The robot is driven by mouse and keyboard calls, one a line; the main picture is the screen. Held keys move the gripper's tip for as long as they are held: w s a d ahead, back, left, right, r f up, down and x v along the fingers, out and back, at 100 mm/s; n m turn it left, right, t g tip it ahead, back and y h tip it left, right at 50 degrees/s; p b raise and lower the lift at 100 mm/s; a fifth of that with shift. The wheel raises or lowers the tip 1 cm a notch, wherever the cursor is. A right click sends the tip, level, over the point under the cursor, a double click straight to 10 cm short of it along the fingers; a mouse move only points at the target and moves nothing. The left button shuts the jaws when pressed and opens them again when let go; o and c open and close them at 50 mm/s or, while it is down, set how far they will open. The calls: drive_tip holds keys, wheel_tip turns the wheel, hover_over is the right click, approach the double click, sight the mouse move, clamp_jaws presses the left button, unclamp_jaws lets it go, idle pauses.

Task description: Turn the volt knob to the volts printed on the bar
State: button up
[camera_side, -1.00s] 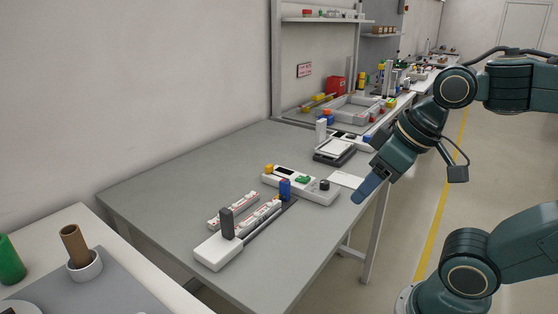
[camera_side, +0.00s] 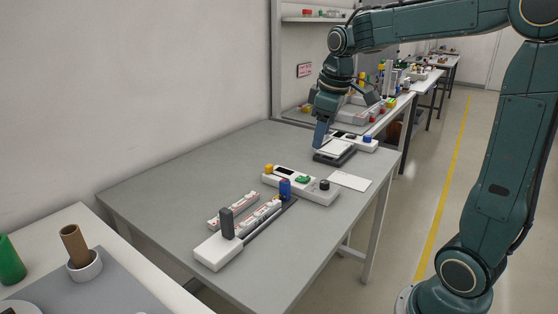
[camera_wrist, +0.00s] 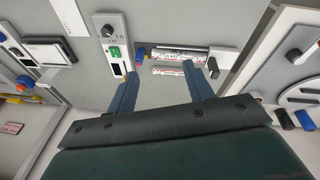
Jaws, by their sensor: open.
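The supply box (camera_side: 314,192) is a long white unit with a black round knob (camera_side: 324,185), a green switch (camera_side: 302,180), a dark display and a yellow part. The knob also shows in the wrist view (camera_wrist: 108,31) at the top left. Two white printed bars lie left of the box: one (camera_side: 220,218) on the table, the other (camera_side: 256,219) in a fixture between a grey post and a blue post. Their print is too small to read. My gripper (camera_side: 319,145) is open, apart from the knob, beyond the box. Its blue fingers show empty in the wrist view (camera_wrist: 161,85).
A dark-based device with a pale top (camera_side: 336,152) is under or close to my gripper. A white card (camera_side: 350,180) lies right of the box. A nearer table holds a brown tube (camera_side: 74,245) and a green cylinder (camera_side: 10,260). The table's left part is clear.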

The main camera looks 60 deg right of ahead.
drive_tip(key=w+d+f+n+g, duration=0.1)
drive_tip(key=w+d+f, duration=0.4)
drive_tip(key=d, duration=0.5)
drive_tip(key=n+g, duration=0.1)
hover_over(325, 182)
wheel_tip(325, 182, down, 6)
drive_tip(key=shift+r+y, duration=0.1)
drive_tip(key=shift+y, duration=0.2)
drive_tip(key=shift+a, duration=0.1)
drive_tip(key=f, duration=1.3)
drive_tip(key=shift+w+d+f, duration=0.1)
drive_tip(key=shift+d+f, duration=0.1)
drive_tip(key=shift+f, duration=0.15)
drive_tip(key=c, duration=1)
